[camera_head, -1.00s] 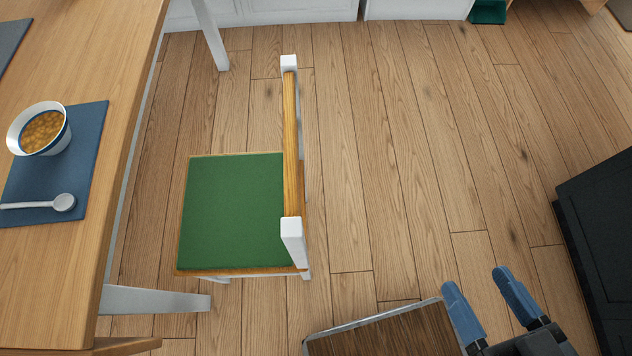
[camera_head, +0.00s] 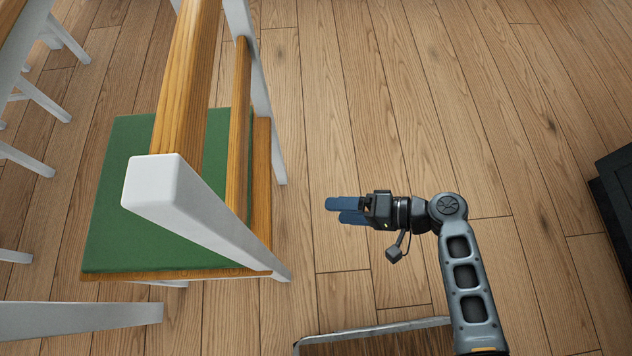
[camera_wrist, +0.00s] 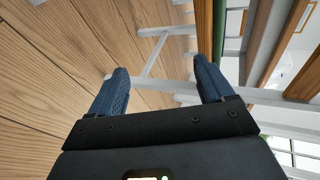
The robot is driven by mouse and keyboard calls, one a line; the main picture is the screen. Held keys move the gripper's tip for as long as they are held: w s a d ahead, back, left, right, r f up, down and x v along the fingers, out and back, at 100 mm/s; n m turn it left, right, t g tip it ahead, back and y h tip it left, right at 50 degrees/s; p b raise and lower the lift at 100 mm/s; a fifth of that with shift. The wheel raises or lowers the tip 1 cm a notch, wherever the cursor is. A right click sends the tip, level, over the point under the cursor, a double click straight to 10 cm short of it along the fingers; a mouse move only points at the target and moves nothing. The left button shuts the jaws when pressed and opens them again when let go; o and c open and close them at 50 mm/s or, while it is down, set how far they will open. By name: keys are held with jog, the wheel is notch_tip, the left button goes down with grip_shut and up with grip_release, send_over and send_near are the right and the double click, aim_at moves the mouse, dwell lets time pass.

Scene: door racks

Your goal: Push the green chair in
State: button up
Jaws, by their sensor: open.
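The green chair (camera_head: 125,200) has a green seat, wooden rails and white posts. It stands upright at the left in the head view, its backrest (camera_head: 178,90) facing right toward my arm. My gripper (camera_head: 330,210) is to the right of the backrest, apart from it, with its blue fingers pointing left. In the wrist view my gripper (camera_wrist: 165,85) is open and empty, with white legs and rails showing between and beyond the fingers. The edge of the green seat (camera_wrist: 219,30) shows past the right finger.
The table (camera_head: 12,30) shows only as a sliver at the far upper left, with white legs (camera_head: 40,100) below it. A black cabinet-like object (camera_head: 615,200) stands at the right edge. The wooden floor (camera_head: 350,100) between is clear.

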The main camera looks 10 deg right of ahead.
aim_at(271, 178)
jog(key=w+r+n+g+y+b, duration=0.25)
jog(key=w+y+b, duration=0.25)
jog(key=w, duration=0.3)
jog(key=shift+n+g, duration=0.25)
jog(key=a, duration=0.8)
jog(key=a+b, duration=0.1)
jog(key=a, duration=0.7)
jog(key=shift+w+a, duration=0.2)
jog(key=shift+a, duration=0.05)
grip_shut()
